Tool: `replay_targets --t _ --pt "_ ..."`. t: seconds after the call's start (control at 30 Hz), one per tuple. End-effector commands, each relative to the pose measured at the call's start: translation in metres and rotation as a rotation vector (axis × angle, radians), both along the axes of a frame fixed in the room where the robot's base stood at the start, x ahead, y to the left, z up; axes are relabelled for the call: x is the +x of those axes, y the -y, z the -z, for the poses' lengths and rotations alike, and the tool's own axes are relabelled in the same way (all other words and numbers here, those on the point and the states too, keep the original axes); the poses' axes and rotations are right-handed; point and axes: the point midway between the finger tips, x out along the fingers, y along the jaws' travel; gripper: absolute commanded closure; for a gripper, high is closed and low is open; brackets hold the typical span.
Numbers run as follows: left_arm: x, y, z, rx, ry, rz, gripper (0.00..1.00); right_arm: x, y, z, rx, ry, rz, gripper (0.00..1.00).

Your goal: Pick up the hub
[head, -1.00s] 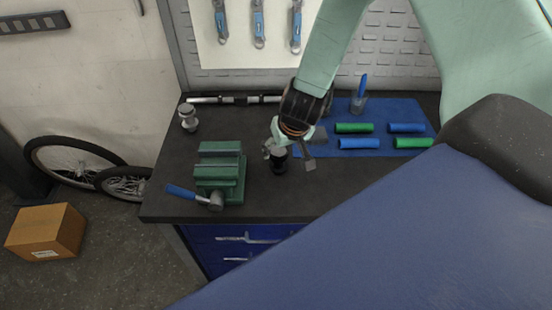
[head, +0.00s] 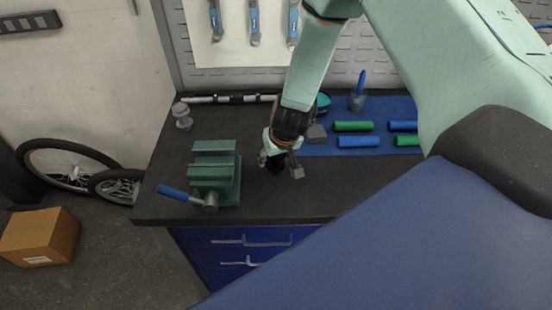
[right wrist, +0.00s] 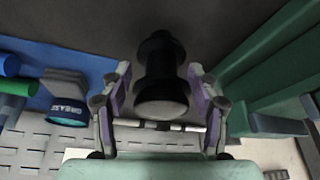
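A black hub (head: 276,168) stands upright on the dark bench top, right of the green vise, partly hidden by my right gripper (head: 281,166). In the right wrist view the black hub (right wrist: 162,80) lies between the two fingers of my right gripper (right wrist: 160,85). The fingers are spread, with a visible gap on each side of the hub. A silver hub-like part (head: 182,116) stands at the back left of the bench. My left gripper is not in view.
At the right, a blue mat (head: 378,112) holds green and blue grips. A grease tub (right wrist: 66,108) stands near it. A silver bar (head: 230,98) lies along the back.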

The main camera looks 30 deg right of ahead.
Motion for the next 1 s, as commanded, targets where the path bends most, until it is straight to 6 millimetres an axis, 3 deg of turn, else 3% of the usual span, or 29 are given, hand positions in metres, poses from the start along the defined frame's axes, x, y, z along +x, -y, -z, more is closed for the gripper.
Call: replay_targets --t 0.63,1.0 --pt "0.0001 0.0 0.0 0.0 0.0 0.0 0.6 -0.0005 0.0 0.0002 0.0 -0.001 0.0 0.97" --pt "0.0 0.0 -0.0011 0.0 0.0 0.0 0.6 -0.0002 0.0 -0.0019 0.0 0.0 0.001 0.98"
